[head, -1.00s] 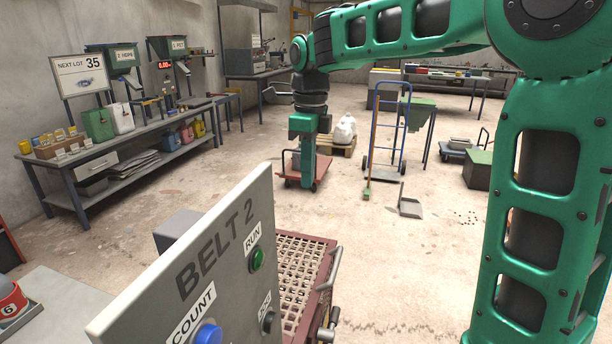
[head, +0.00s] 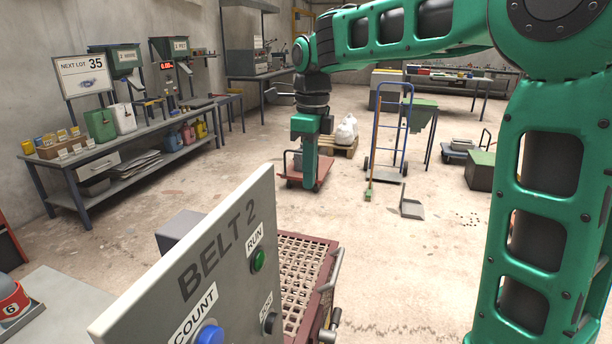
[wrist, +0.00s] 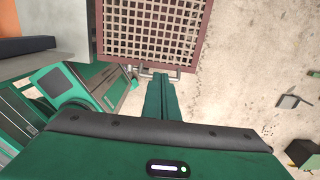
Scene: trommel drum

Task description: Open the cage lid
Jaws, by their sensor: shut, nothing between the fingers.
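The cage lid (head: 300,270) is a red-brown mesh panel with a solid rim, partly hidden in the head view by the grey BELT 2 panel. It looks closed, but its far parts are hidden. A grey bar handle (head: 335,268) runs along its right edge. In the wrist view the mesh lid (wrist: 198,55) fills the top, with the handle (wrist: 143,70) along its lower edge. My gripper (head: 308,188) points down and is shut and empty. In the wrist view my fingertips (wrist: 160,78) appear close to the handle in the picture; contact cannot be told.
The grey BELT 2 control panel (head: 200,265) with buttons stands in front of the cage. A workbench (head: 130,150) lines the left wall. A blue hand truck (head: 388,135), a dustpan (head: 411,207) and a red cart (head: 318,172) stand beyond. The floor right of the cage is open.

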